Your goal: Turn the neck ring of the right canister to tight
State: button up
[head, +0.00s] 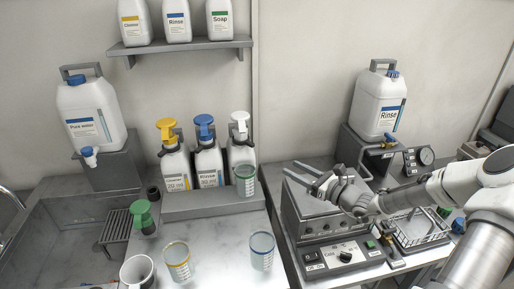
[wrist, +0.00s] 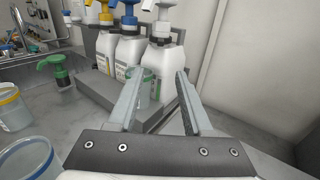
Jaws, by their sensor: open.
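The right canister (head: 378,104) is a white jug labelled Rinse with a grey handle. It stands upright on a grey stand at the back right in the head view. A blue ring or cap (head: 392,74) sits at its neck; I cannot tell how tight it is. A small tap with a blue handle (head: 389,137) is low on its front. My gripper (head: 291,168) is open and empty, left of and below this canister, above the grey box. In the wrist view my gripper (wrist: 160,74) points toward the pump bottles; the canister is out of that view.
The grey box (head: 325,222) with controls stands below my gripper. Pump bottles (head: 208,165) and a green-rimmed beaker (head: 245,180) stand on a ledge to the left. A wire basket (head: 418,230) lies near my arm.

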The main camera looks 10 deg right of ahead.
aim_at(253, 147)
jog(key=p+x, duration=0.1)
jog(key=x, duration=1.6)
jog(key=shift+w, duration=0.2)
jog(key=shift+a, duration=0.1)
grip_shut()
